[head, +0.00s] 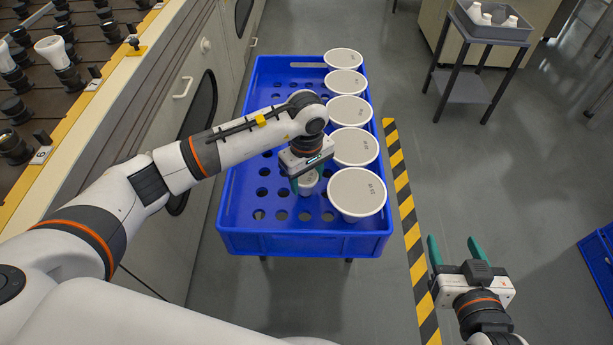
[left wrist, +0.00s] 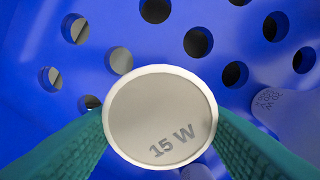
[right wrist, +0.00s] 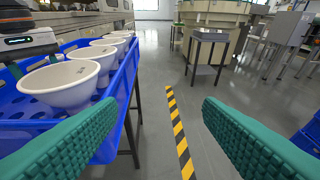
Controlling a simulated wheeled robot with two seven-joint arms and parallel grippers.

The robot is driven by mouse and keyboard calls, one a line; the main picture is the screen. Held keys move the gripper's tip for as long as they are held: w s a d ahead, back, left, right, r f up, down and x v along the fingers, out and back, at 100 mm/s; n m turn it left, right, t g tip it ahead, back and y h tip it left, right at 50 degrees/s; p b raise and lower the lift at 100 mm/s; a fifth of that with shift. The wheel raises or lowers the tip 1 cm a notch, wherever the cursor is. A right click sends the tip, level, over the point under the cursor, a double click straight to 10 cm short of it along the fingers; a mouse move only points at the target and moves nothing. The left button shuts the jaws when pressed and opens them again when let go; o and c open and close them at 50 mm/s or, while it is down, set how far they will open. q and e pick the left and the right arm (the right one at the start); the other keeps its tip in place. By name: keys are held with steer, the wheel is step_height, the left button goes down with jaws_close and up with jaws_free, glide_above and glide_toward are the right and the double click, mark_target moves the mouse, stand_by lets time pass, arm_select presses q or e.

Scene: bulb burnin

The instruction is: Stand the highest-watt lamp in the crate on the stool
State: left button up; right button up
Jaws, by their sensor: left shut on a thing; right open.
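My left gripper (head: 308,178) is shut on a small white lamp (head: 308,187) over the blue tray (head: 285,243). Its round face reads 15 W in the left wrist view (left wrist: 160,115); whether its lower end touches the tray is hidden. Several larger white lamps (head: 357,191) stand in a row along the tray's right side; their printed marks are too small to read surely. A grey crate (head: 490,32) on a dark stool (head: 466,85) at the upper right holds several white lamps (head: 487,17). My right gripper (head: 454,246) is open and empty, right of the tray.
A bench with a dark slatted top (head: 95,45) holds black sockets and white lamps at the left. Yellow-black floor tape (head: 404,190) runs right of the tray. Open grey floor lies between the tray and the stool. A blue container (head: 600,262) is at the right edge.

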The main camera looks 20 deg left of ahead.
arm_select(q)
steer(key=shift+f+b, duration=0.4)
steer(key=shift+f, duration=0.1)
steer(key=o, duration=1.1)
steer(key=shift+c, duration=0.2)
arm_select(e)
steer(key=r, duration=0.1)
steer(key=t, duration=0.1)
steer(key=w+a+r+t, duration=0.1)
steer(key=shift+r+y, duration=0.3)
steer(key=shift+r, duration=0.05)
arm_select(q)
steer(key=shift+r, duration=0.55)
step_height(320, 180, up, 10)
steer(key=p, duration=0.2)
steer(key=shift+r+p, duration=0.15)
steer(key=shift+p, duration=0.15)
steer(key=shift+r, duration=0.35)
arm_select(e)
steer(key=s+d+f+g+h, duration=0.2)
steer(key=s+d+f+g, duration=0.1)
steer(key=s+f+g, duration=0.3)
step_height(320, 180, down, 2)
steer(key=shift+g, duration=0.3)
